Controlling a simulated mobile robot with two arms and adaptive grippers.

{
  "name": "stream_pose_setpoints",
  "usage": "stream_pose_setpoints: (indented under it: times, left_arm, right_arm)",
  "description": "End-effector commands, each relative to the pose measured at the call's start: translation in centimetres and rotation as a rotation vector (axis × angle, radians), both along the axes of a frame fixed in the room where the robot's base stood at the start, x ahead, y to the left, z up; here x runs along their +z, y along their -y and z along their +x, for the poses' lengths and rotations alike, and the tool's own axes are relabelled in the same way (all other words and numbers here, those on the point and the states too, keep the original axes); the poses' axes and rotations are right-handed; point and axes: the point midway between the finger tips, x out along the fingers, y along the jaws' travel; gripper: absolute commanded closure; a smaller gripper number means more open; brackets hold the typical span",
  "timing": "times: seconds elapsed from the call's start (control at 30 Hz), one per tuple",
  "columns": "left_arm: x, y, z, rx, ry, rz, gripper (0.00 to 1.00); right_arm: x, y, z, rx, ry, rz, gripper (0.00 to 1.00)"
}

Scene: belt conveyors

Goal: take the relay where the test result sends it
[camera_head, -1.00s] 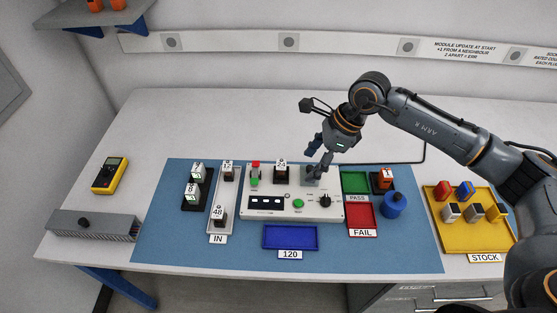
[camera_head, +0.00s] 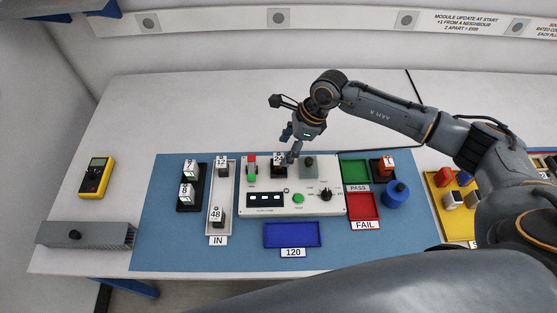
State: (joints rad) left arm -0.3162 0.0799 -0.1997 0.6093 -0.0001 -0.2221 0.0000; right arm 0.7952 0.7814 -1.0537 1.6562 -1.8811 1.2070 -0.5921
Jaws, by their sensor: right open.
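A dark relay with a white label (camera_head: 278,159), partly hidden by my gripper, stands in the left socket of the white tester (camera_head: 262,211). The label read 24 earlier. My right gripper (camera_head: 290,154) is open, its fingers pointing down just above and beside this relay; I cannot tell if they touch it. The tester's grey right-hand socket (camera_head: 309,167) looks empty. The green PASS tray (camera_head: 355,171), red FAIL tray (camera_head: 362,207) and blue 120 tray (camera_head: 291,235) are empty. Relays labelled 12 (camera_head: 221,168) and 48 (camera_head: 216,215) stand in the IN tray (camera_head: 218,192). My left gripper is out of view.
A black rack (camera_head: 193,206) holds modules 7 and 8. The yellow STOCK tray (camera_head: 439,205) is partly behind my arm. A yellow meter (camera_head: 97,177) lies at left.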

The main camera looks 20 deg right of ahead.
Motion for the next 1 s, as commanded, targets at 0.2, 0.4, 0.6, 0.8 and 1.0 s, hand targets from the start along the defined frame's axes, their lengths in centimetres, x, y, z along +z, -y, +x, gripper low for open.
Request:
stream_pose_setpoints:
  times: [0.2,0.4,0.6,0.8,1.0]
  left_arm:
    - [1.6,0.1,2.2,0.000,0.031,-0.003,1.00]
    - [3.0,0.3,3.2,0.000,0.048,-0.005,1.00]
    - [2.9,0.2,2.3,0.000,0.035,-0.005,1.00]
    - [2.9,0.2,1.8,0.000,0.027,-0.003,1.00]
    - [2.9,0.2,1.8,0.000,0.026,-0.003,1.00]
  right_arm:
    - [-1.4,-0.8,0.0,0.001,-0.004,0.000,0.36]
    - [-4.2,-1.9,0.3,-0.001,-0.001,0.001,0.36]
    - [-5.2,-2.2,0.3,0.001,0.001,0.001,0.36]
    - [-5.2,-2.1,0.3,0.001,0.001,0.001,0.50]
    - [-5.2,-2.1,0.4,0.001,0.000,0.000,0.91]
